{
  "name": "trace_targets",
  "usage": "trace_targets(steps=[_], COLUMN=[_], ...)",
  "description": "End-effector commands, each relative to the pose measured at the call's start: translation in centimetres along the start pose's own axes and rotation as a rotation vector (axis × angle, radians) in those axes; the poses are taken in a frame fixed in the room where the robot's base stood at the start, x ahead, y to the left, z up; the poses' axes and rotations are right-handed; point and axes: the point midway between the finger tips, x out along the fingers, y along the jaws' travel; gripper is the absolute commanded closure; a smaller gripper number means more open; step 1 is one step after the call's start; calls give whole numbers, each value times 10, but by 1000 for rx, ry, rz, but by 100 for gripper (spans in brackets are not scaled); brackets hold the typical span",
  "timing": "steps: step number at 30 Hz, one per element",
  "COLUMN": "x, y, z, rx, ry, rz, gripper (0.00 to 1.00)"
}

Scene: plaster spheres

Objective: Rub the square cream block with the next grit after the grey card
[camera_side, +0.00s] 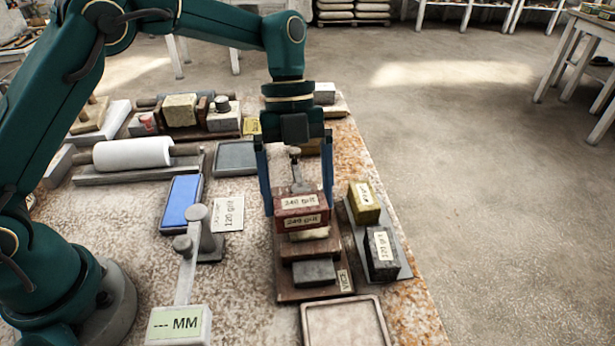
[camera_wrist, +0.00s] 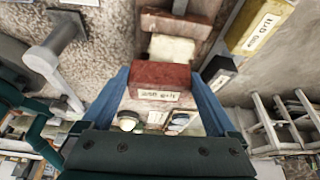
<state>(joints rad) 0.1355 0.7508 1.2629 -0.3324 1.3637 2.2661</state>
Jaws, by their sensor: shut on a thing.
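My gripper (camera_side: 298,205) is shut on a red-brown block (camera_side: 302,203) labelled what looks like "240 grit"; the block also shows between the fingers in the wrist view (camera_wrist: 160,77). The cream block (camera_side: 309,235) sits in a brown wooden holder (camera_side: 290,294), just below the red block in the side view and partly hidden by it. It shows more clearly in the wrist view (camera_wrist: 172,48), beyond the red block. I cannot tell whether the two touch. A pale grey card (camera_side: 228,214) reading "120 grit" lies on the table, left of the holder.
Right of the holder, a grey rack (camera_side: 352,222) carries a yellow block (camera_side: 364,201) and a dark block (camera_side: 382,253) labelled "120 grit". A shallow tray (camera_side: 345,309) lies in front. A gauge marked "MM" (camera_side: 178,325) and a blue pad (camera_side: 181,202) are at left.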

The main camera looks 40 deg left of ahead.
Motion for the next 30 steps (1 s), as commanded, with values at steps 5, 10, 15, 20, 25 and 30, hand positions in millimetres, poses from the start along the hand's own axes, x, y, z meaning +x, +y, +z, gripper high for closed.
trace_targets(steps=[5,10,15,20,25,30], x=[8,8,8,9,12,15], y=[0,0,0,0,0,0], z=[3,3,3,4,5,6], rx=[-1,-1,-1,-1,-1,-1], ry=[1,0,0,1,1,2], rz=[0,-1,-1,-1,-1,0], gripper=[69,69,69,69,69,69])
